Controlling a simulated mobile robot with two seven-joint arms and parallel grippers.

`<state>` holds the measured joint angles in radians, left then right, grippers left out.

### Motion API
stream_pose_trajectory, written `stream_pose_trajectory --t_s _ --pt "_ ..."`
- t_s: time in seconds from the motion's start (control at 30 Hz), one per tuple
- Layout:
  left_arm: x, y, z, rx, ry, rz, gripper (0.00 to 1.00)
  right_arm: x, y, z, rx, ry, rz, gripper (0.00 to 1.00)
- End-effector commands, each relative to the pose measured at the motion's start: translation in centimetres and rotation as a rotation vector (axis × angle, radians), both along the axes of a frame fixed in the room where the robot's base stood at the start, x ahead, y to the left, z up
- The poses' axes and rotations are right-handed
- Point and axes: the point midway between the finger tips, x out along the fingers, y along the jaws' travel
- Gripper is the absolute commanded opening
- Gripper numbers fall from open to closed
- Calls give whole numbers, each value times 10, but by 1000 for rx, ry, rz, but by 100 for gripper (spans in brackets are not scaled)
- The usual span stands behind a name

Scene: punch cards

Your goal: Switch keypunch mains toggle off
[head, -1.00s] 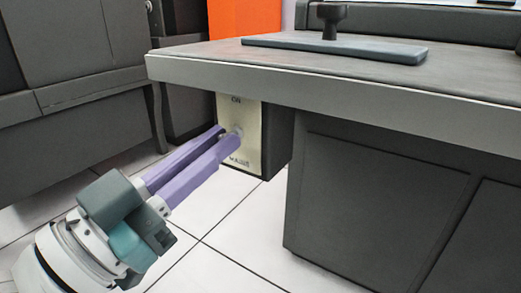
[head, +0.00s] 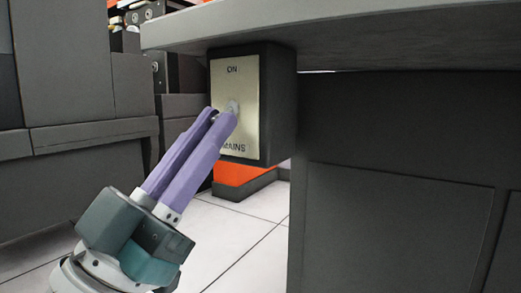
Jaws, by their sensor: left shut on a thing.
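The mains switch box (head: 279,105) is dark and hangs under the desk's edge. Its cream plate (head: 234,84) faces me, marked ON at the top and MAINS at the bottom. The mains toggle (head: 233,105) sits mid-plate; only a small pale metal part shows, and the fingers hide the rest. I cannot tell which way the lever points. My left gripper (head: 222,116) reaches up from the lower left, its purple fingers shut on the toggle just in front of the plate. My right gripper is not in view.
The grey desk top (head: 370,27) overhangs the switch box closely. A dark cabinet panel (head: 400,215) fills the right side. Grey cabinets (head: 70,135) stand at the left. Pale floor tiles (head: 235,240) lie open below the box.

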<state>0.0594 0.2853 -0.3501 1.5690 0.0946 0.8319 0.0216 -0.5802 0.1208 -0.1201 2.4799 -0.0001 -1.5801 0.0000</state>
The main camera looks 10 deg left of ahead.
Motion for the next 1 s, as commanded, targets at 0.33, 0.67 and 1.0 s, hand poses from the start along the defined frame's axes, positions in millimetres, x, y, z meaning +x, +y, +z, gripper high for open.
stream_pose_trajectory --t_s 0.33,0.67,1.0 --pt "0 0 0 0 -1 0 14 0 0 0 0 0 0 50" --pt "0 0 0 0 0 0 42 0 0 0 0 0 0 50" --pt "-10 6 -12 1 6 1 42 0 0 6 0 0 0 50"
